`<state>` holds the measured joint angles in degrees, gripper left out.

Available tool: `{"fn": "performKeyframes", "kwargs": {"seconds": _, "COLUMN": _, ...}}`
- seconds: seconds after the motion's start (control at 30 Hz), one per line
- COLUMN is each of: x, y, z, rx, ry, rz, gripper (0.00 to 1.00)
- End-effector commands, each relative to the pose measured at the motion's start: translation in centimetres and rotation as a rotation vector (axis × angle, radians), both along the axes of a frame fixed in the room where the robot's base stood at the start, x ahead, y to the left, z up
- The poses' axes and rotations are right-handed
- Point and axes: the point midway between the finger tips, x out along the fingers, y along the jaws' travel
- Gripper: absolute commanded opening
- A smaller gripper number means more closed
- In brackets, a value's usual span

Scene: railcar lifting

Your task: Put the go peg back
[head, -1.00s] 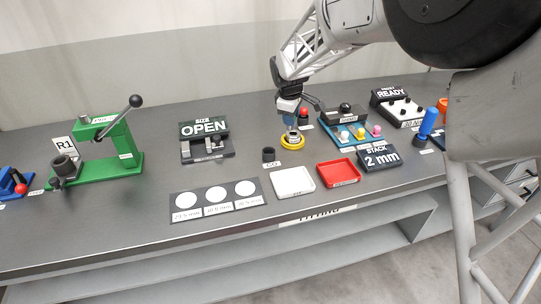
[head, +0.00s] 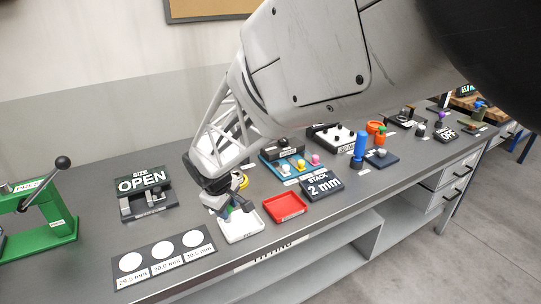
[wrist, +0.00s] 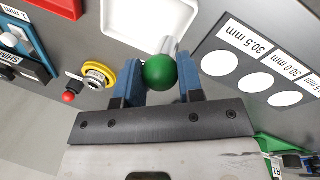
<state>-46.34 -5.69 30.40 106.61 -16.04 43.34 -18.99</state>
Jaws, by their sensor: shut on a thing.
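My gripper (wrist: 162,82) is shut on the go peg, with its blue fingers on either side of the peg's green ball top (wrist: 160,72). A pale grey shaft (wrist: 171,46) shows beyond the ball. In the head view my gripper (head: 226,208) is above the bench near the back left of the white tray; the peg is hardly visible there. The black holder labelled GO is not clearly visible now, likely hidden behind my gripper and the peg.
The white tray (head: 243,232) and red tray (head: 285,208) lie to the right. A yellow ring (wrist: 98,74) and a red knob (wrist: 68,97) are close by. The OPEN size stand (head: 145,193) and the card with white circles (head: 163,258) are left. Bench front is clear.

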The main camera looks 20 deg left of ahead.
Motion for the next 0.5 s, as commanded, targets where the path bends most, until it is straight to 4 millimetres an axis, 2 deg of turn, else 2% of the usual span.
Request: {"fn": "performKeyframes", "kwargs": {"seconds": 0.5, "x": 0.44, "y": 0.43, "z": -0.08, "rx": 0.0, "ry": 0.0, "rz": -0.001, "gripper": 0.11}}
